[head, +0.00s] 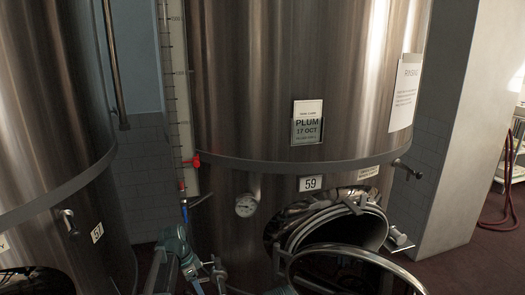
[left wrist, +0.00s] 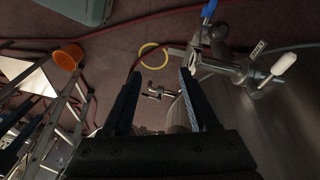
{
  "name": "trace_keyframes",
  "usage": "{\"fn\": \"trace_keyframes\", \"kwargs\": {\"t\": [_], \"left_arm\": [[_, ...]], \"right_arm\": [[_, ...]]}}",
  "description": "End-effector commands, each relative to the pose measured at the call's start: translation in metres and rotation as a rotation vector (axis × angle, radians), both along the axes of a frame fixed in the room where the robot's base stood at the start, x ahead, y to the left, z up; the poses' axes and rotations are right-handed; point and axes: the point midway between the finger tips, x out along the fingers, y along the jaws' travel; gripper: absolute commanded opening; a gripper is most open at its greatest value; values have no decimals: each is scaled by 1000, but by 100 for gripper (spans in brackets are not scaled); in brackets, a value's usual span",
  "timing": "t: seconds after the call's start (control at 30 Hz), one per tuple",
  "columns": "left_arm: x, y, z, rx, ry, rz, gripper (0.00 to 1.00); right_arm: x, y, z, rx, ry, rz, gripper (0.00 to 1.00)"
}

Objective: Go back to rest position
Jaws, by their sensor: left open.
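My left gripper (left wrist: 162,72) shows in the left wrist view with its two dark fingers apart. I see nothing held between them. Beyond the fingers are a small metal fitting (left wrist: 158,91) and the dark red floor. My right gripper is in neither view.
A steel tank (head: 240,90) marked 59 stands ahead, its round manway hatch (head: 340,232) low at right. Another tank (head: 45,120) stands left. A blue-handled valve (left wrist: 209,10), an orange bucket (left wrist: 68,57), a yellow ring (left wrist: 142,58) and hoses surround the wrist view.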

Motion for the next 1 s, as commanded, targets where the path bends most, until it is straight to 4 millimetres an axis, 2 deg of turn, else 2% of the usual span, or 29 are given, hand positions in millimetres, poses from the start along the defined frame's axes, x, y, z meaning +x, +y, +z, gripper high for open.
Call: {"fn": "trace_keyframes", "kwargs": {"t": [0.03, 0.17, 0.23, 0.3, 0.4, 0.5, 0.6, 0.7, 0.87, 1.0], "left_arm": [[-22, -22, -1, 23, 21, 31, 60], [-75, -73, -4, 109, 77, 173, 60], [-110, -98, -5, 167, 96, 269, 60], [-141, -117, -6, 220, 103, 365, 60], [-177, -134, -6, 280, 96, 484, 60], [-202, -144, -6, 320, 82, 577, 60], [-216, -148, -5, 341, 69, 637, 60], [-221, -150, -5, 352, 62, 668, 60], [-221, -151, -6, 353, 61, 679, 60], [-220, -151, -19, 352, 61, 677, 60]], "right_arm": [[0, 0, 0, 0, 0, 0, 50], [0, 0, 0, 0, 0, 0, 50], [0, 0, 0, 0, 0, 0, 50], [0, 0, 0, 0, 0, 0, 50], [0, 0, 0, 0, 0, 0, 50], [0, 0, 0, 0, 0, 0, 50], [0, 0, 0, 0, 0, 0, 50], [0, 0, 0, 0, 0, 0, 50], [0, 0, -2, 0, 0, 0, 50], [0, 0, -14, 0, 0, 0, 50]]}}
